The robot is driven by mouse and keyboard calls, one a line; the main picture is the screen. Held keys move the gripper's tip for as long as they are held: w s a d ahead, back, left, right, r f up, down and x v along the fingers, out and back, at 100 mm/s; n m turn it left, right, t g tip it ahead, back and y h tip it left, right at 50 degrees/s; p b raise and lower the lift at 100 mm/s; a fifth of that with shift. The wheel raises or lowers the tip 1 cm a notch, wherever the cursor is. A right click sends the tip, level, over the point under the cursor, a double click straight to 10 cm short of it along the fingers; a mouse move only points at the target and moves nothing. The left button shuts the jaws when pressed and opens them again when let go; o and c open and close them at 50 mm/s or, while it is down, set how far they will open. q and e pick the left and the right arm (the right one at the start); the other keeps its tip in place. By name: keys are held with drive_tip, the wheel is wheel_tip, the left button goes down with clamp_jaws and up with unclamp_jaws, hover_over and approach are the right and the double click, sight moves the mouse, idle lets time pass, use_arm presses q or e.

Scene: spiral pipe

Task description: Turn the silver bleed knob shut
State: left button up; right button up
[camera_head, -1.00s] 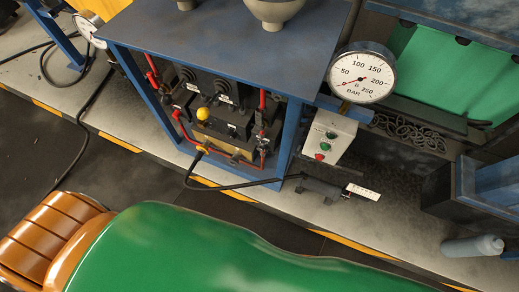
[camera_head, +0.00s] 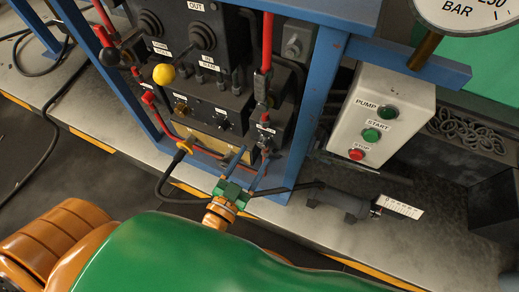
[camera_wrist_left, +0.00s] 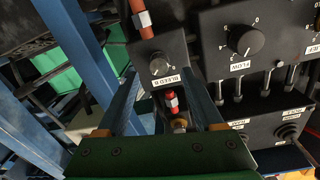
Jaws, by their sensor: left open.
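The silver bleed knob (camera_wrist_left: 158,64) is a small round knob on a dark block labelled BLEED in the left wrist view. Its block (camera_head: 267,125) shows in the head view at the lower right of the cabinet, where the knob is too small to make out clearly. My left gripper (camera_head: 251,152) is open and empty, its two fingers pointing up toward that block from just below. In the left wrist view its fingers (camera_wrist_left: 160,78) stand on either side of the knob with gaps on both sides; contact cannot be seen. My right gripper is not in view.
Red pipes with silver fittings (camera_wrist_left: 172,100) run above and below the block. A panel with a black dial (camera_wrist_left: 244,40) stands at right. A blue post (camera_head: 318,100) stands right of the block, then a white button box (camera_head: 385,115). A yellow knob (camera_head: 164,73) sits left.

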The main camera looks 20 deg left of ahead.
sight(261, 146)
use_arm(q)
drive_tip(key=w, duration=0.4)
drive_tip(key=shift+w+d, duration=0.15)
drive_tip(key=shift+d, duration=0.2)
clamp_jaws()
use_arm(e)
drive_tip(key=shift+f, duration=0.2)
